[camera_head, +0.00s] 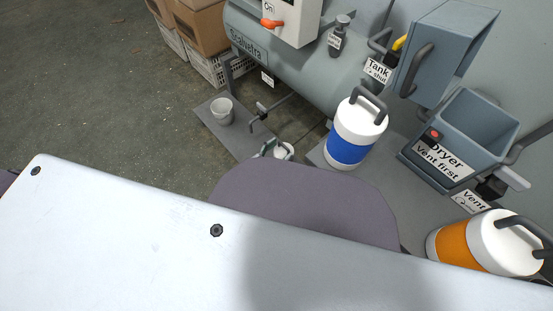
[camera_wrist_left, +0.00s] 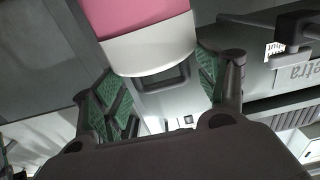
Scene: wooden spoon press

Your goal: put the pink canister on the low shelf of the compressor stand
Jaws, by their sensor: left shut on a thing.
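The pink canister (camera_wrist_left: 135,14) is at the top of the left wrist view, with a white lid (camera_wrist_left: 150,48) and a dark handle (camera_wrist_left: 178,77). My left gripper (camera_wrist_left: 160,90) has its green-padded fingers on both sides of the handle and is shut on the canister. In the head view my left gripper (camera_head: 275,149) shows only as a small part beyond my arm, with a bit of white by it; the pink body is hidden there. The compressor stand carries a grey tank (camera_head: 290,70) above a low grey plate (camera_head: 240,145). My right gripper is out of view.
A blue-banded canister (camera_head: 348,148) stands right of my left gripper. An orange canister (camera_head: 456,244) is at lower right. A dryer box (camera_head: 440,145) stands at right. A small bucket (camera_head: 222,111) sits on the plate's left end. Cartons (camera_head: 200,25) are behind; the left floor is clear.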

